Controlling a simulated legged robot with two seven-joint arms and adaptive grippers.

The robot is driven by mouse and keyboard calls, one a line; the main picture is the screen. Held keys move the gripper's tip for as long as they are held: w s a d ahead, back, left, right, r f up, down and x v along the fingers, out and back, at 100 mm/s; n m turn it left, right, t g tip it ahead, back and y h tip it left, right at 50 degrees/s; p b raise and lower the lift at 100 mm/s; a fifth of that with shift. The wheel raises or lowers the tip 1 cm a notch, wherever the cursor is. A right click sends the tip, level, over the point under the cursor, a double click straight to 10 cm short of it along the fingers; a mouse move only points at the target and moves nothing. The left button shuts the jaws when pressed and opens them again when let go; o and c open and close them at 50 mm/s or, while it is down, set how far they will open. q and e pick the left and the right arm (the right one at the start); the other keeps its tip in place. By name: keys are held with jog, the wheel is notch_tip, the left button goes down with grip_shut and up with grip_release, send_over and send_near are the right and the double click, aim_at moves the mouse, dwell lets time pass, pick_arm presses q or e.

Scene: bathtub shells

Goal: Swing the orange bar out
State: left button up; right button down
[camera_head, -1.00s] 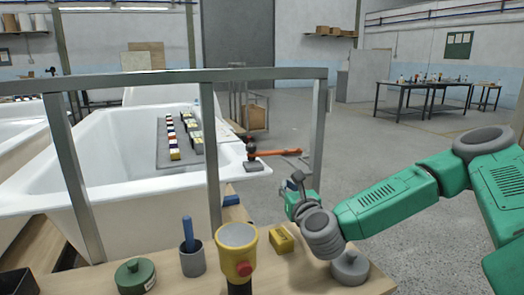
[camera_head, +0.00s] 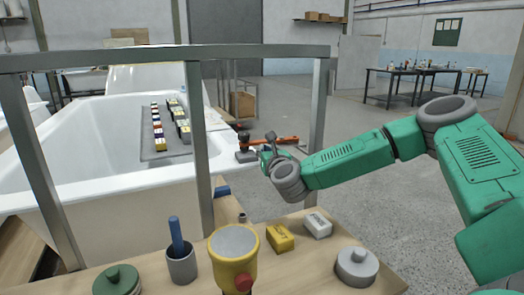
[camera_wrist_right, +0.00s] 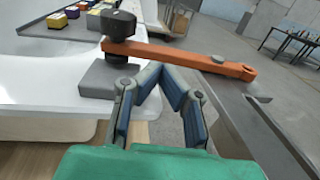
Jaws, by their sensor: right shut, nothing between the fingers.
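The orange bar (camera_head: 285,140) is fixed to a dark pivot on a grey base (camera_head: 246,156) at the tub's right rim. In the right wrist view the orange bar (camera_wrist_right: 185,58) runs from the black pivot (camera_wrist_right: 118,27) at the left to a rounded end at the right. My right gripper (camera_head: 266,152) is beside the bar, near its pivot end. In the right wrist view my right gripper (camera_wrist_right: 148,76) is shut and empty, its tips just below the bar in the picture. I cannot tell whether they touch it. My left gripper is out of view.
A grey metal frame (camera_head: 203,150) stands between me and the white bathtub (camera_head: 110,195). The bench (camera_head: 205,275) carries a yellow-and-red button post (camera_head: 233,255), a yellow block (camera_head: 280,238), a white block (camera_head: 317,225), a grey knobbed weight (camera_head: 357,267) and a cup (camera_head: 181,265).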

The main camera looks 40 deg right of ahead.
jog(key=shift+w+d, duration=0.2)
jog(key=shift+w, duration=0.8)
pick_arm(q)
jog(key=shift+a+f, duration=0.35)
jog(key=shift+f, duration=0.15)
pick_arm(e)
jog(key=shift+w+a+r, duration=0.1)
jog(key=shift+w+r, duration=0.15)
jog(key=shift+w, duration=0.05)
pick_arm(q)
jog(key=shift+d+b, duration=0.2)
jog(key=shift+b, duration=0.1)
pick_arm(e)
jog(key=shift+d+f, duration=0.2)
jog(key=shift+d, duration=0.1)
